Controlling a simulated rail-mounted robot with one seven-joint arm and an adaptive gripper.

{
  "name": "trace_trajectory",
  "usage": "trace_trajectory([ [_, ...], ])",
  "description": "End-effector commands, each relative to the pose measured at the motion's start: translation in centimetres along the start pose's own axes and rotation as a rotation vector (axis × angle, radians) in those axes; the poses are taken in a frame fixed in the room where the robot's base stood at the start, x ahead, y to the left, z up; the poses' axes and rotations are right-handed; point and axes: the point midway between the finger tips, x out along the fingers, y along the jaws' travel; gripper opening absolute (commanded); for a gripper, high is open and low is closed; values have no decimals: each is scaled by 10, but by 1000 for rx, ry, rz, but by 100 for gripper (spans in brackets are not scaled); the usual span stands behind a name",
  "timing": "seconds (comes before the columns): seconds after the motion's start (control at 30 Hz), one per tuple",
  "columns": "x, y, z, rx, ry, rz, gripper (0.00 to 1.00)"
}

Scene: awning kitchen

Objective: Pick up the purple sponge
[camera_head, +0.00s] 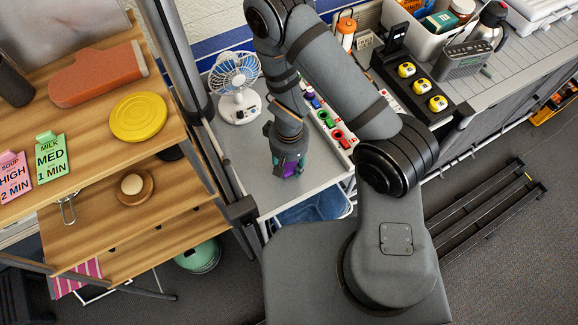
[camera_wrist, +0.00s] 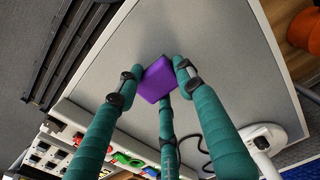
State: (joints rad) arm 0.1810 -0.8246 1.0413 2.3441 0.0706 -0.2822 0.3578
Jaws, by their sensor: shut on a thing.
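The purple sponge (camera_wrist: 157,80) is a small block in the middle of the wrist view, between the teal fingers of my gripper (camera_wrist: 155,83). The fingertips press on it from the sides, and another finger reaches up below it. In the head view my gripper (camera_head: 290,166) points down over the grey counter, near its front edge. A small purple patch of the sponge (camera_head: 289,170) shows between the fingers there. I cannot tell whether the sponge touches the counter.
A white fan (camera_head: 238,82) stands on the grey counter (camera_head: 240,150), behind and left of my gripper. A strip with coloured parts (camera_head: 330,125) lies along the right side. Wooden shelves (camera_head: 150,215) stand to the left. Counter left of my gripper is clear.

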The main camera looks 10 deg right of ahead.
Motion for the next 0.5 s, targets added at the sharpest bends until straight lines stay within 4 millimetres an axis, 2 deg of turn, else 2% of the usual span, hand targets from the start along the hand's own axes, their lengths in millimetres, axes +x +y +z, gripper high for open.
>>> trace_trajectory([
  [0.27, -34, 0, -1, 1, 6, -1, 19],
  [0.3, -38, 13, 4, 8, 3, -1, 19],
  [0.5, -67, 56, 21, 8, 6, -1, 19],
])
